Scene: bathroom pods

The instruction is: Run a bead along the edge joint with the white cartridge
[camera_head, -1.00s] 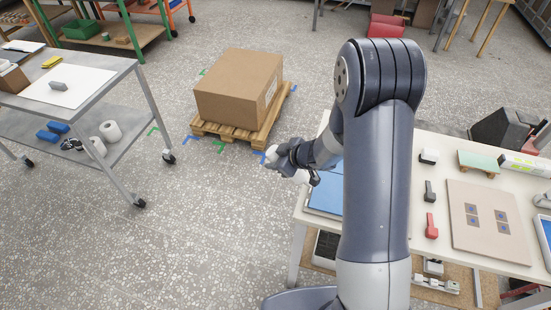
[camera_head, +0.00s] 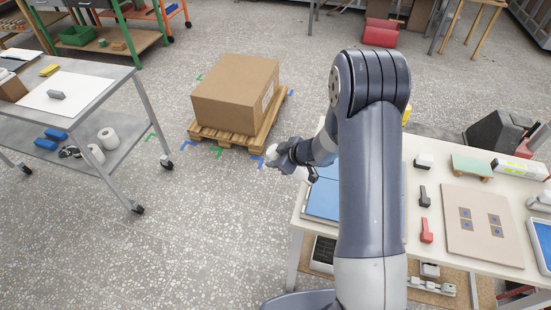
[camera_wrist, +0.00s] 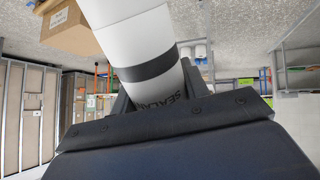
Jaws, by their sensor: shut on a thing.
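My gripper (camera_head: 284,157) is shut on the white cartridge (camera_head: 272,152), above the floor just left of the worktable. In the wrist view the cartridge (camera_wrist: 135,40) is a large white tube with a dark band and part of dark lettering, tilted between the jaws. The jaws hide part of its body, and its nozzle cannot be made out. A blue panel (camera_head: 323,200) lies on the worktable (camera_head: 399,235), partly behind my arm. I cannot tell which edge is the joint.
A cardboard box (camera_head: 235,90) sits on a wooden pallet (camera_head: 231,137) beyond my gripper. A grey cart (camera_head: 88,95) stands at left. The worktable also holds a beige board with blue squares (camera_head: 483,222), a red tool (camera_head: 426,231) and a green-topped stand (camera_head: 472,165). Open floor lies between cart and worktable.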

